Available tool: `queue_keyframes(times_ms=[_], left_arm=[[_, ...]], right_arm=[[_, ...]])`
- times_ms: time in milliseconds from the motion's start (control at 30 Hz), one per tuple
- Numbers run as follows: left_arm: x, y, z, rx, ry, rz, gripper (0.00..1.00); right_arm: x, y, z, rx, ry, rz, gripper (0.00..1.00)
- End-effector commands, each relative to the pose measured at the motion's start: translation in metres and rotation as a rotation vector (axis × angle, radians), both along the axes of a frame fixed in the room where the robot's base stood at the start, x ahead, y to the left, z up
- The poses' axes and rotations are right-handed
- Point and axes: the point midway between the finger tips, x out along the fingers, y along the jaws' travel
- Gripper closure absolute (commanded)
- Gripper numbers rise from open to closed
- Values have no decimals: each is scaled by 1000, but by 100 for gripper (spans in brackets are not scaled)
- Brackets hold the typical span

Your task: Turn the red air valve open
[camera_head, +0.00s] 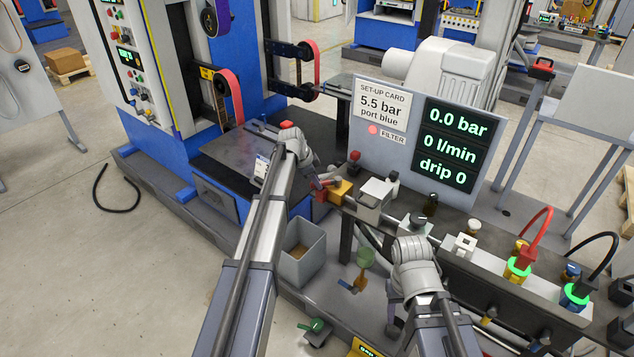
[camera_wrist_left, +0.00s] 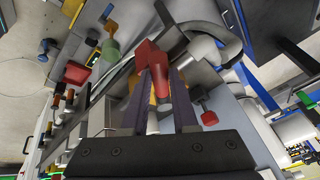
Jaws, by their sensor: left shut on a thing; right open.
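The red air valve handle (camera_head: 321,184) sits beside a yellow block (camera_head: 341,192) at the left end of the fixture rail. My left gripper (camera_head: 313,181) reaches it from above and is shut on the handle. In the left wrist view, the red handle (camera_wrist_left: 172,67) lies between the two dark fingers of the left gripper (camera_wrist_left: 166,88). The fingers hide part of the handle, and its exact turn is hard to tell. The display (camera_head: 457,145) reads 0.0 bar, 0 l/min and drip 0. My right gripper (camera_head: 393,322) is open, mostly hidden below its wrist, apart from the valve.
The set-up card (camera_head: 381,104) reads 5.5 bar, port blue; a red light (camera_head: 373,130) marks FILTER. A grey bin (camera_head: 303,257) stands below the rail. A red hose (camera_head: 535,228) and a black hose (camera_head: 597,246) arch at the right. A red knob (camera_head: 355,156) stands near the valve.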

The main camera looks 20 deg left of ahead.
Motion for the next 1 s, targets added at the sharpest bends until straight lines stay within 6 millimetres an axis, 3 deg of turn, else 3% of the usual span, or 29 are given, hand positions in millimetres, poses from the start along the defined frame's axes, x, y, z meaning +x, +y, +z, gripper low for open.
queue_keyframes(times_ms=[333,367,600,1000], left_arm=[[0,0,0,1,0,-2,100],[0,0,0,1,0,-2,71],[0,0,0,1,0,-2,44],[-1,1,5,0,0,-1,43]], right_arm=[[0,0,0,0,0,0,50],[0,0,0,0,0,0,50],[0,0,0,0,0,0,50],[0,0,5,0,0,0,50]])
